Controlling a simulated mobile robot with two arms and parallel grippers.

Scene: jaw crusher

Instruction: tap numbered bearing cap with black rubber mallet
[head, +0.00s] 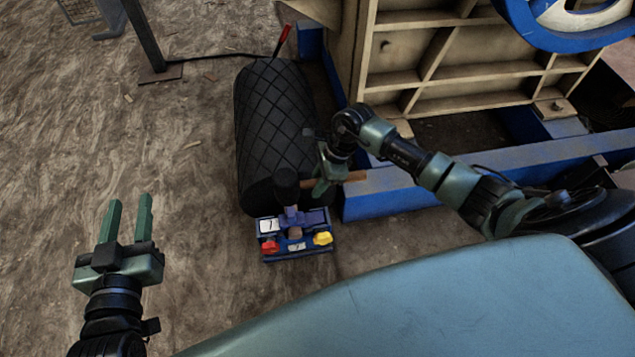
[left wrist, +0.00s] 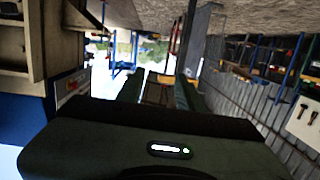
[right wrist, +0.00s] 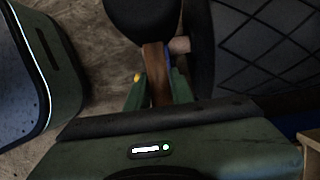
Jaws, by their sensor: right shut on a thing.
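My right gripper (head: 325,182) is shut on the wooden handle (head: 350,177) of the black rubber mallet. The mallet's black head (head: 286,184) is just above the back of a blue bearing housing (head: 285,256); I cannot tell whether they touch. In the right wrist view the mallet head (right wrist: 142,18) is at the top, with its handle between my fingers. The blue cap carries a white label with a 1 (head: 269,225). My left gripper (head: 127,222) is open and empty, well left.
A black quilted roll (head: 272,125) lies right behind the bearing housing. The blue frame (head: 390,197) and beige ribbed crusher body (head: 440,55) stand to the right. A dark post (head: 145,40) stands at the back left. The dirt ground at left is clear.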

